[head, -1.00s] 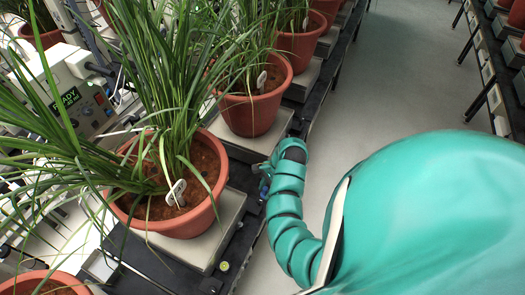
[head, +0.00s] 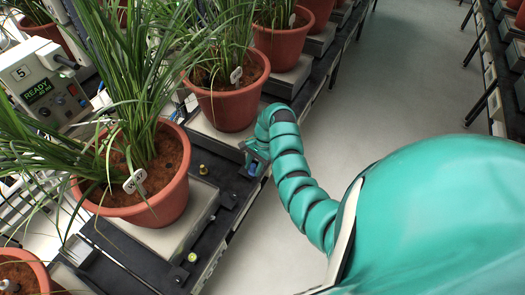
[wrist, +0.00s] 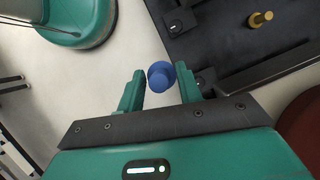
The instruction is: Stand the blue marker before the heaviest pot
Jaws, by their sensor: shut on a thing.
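My gripper (head: 255,160) is shut on the blue marker (wrist: 160,76), whose round end shows between the fingers in the wrist view. A little blue (head: 252,169) also shows at the fingers in the head view. They are by the aisle-side edge of the black bench, near the gap between the closest full pot (head: 172,197) and the second pot (head: 228,108). A third pot (head: 283,43) is farther along the row. Each holds a grassy plant and stands on a pale weighing plate. I cannot read any weights. Whether the marker touches the bench is unclear.
The black bench (head: 125,262) has a brass knob (head: 203,169) and a yellow-green round fitting (head: 192,257). A box numbered 5 (head: 38,88), its display reading READY, stands behind the closest full pot. Leaves overhang the row. The grey aisle floor (head: 375,100) is clear.

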